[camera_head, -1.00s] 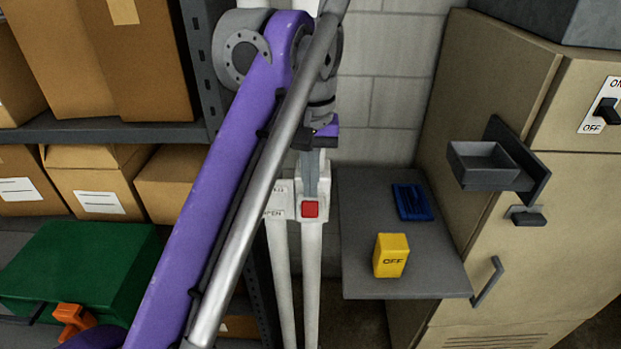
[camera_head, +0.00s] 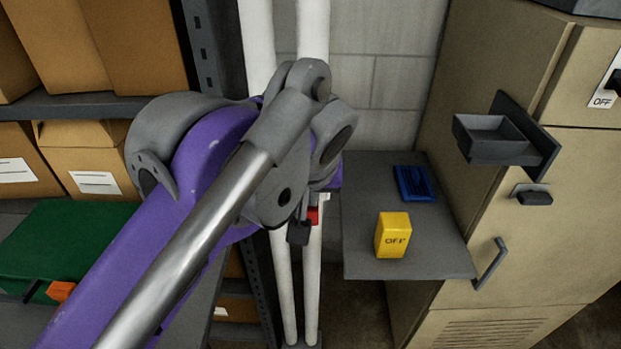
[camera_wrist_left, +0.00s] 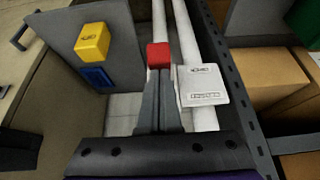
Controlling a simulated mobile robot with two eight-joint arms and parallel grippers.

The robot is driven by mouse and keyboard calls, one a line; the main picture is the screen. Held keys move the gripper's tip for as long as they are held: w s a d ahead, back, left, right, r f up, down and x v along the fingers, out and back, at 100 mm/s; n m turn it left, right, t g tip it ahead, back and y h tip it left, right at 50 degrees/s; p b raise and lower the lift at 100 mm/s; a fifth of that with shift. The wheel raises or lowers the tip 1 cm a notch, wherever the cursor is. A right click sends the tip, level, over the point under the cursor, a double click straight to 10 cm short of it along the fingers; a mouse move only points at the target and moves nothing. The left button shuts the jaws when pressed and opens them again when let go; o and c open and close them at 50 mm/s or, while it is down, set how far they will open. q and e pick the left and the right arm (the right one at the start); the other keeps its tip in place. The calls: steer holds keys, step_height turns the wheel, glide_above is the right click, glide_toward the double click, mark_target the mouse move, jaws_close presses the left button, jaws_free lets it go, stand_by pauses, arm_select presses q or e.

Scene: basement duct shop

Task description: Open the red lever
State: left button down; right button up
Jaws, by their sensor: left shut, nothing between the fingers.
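The red lever (camera_head: 313,215) shows as a small red piece on the white pipes in the head view, partly hidden behind my left arm. In the left wrist view the red lever (camera_wrist_left: 158,56) is a red block right at the tips of my left gripper (camera_wrist_left: 158,76). Its two grey fingers are shut together with nothing between them. I cannot tell whether the tips touch the lever. A white plate (camera_wrist_left: 204,86) with print stands beside the lever on the pipes. In the head view my arm hides most of the gripper. My right gripper is not in view.
A grey shelf plate (camera_head: 363,262) beside the pipes carries a yellow OFF block (camera_head: 392,236) and a blue piece (camera_head: 414,183). A tan cabinet (camera_head: 575,200) with a handle and grey tray (camera_head: 492,139) stands at right. Shelves with cardboard boxes (camera_head: 75,155) and a green box (camera_head: 65,235) are at left.

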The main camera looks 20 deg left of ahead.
arm_select(q)
step_height(320, 180, down, 8)
steer(key=s+t+y+p, duration=0.1)
steer(key=s+t, duration=0.1)
steer(key=t, duration=0.1)
steer(key=shift+s+d+t, duration=0.3)
steer(key=shift+d, duration=0.1)
arm_select(e)
steer(key=shift+w+r, duration=0.1)
steer(key=shift+r, duration=0.45)
